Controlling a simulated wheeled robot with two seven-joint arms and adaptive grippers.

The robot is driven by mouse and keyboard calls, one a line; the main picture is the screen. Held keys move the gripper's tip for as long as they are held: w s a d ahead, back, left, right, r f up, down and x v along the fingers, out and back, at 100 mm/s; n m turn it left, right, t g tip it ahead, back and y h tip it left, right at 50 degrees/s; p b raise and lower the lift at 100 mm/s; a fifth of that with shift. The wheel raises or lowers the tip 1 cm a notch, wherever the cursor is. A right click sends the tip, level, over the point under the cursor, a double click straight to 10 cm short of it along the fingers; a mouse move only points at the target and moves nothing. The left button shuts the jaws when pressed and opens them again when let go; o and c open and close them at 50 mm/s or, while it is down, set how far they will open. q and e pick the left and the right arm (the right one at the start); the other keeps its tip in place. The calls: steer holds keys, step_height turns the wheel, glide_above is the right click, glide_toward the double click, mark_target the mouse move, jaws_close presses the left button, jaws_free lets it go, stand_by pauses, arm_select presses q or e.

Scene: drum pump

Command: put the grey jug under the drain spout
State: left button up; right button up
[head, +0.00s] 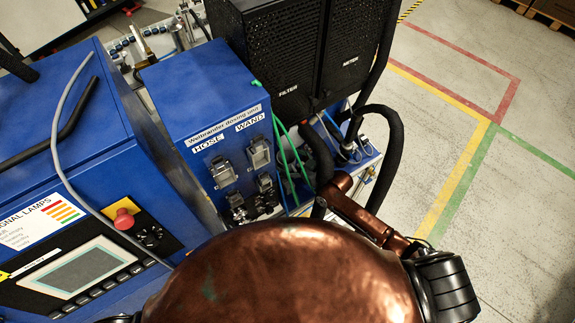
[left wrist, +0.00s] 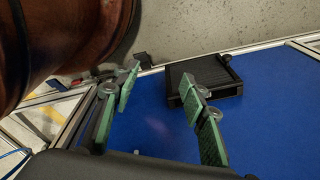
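My left gripper (left wrist: 158,84) shows in the left wrist view, its two green-padded fingers spread apart with nothing between them. It is above a blue tabletop (left wrist: 155,125). Neither the grey jug nor the drain spout can be made out in either view. My right gripper is not in view. In the head view, a large copper-coloured rounded form hides the bottom middle of the picture.
A flat black ribbed box (left wrist: 210,78) lies near the tabletop's far edge, bounded by a metal rail (left wrist: 265,47). The head view shows a blue control cabinet (head: 100,160), a HOSE/WAND unit (head: 200,90), a black FILTER/METER housing (head: 290,60) and black hoses. Floor (head: 510,210) at right is clear.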

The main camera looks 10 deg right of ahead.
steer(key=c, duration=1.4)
arm_select(q)
steer(key=shift+s+f, duration=0.1)
steer(key=shift+s, duration=0.7)
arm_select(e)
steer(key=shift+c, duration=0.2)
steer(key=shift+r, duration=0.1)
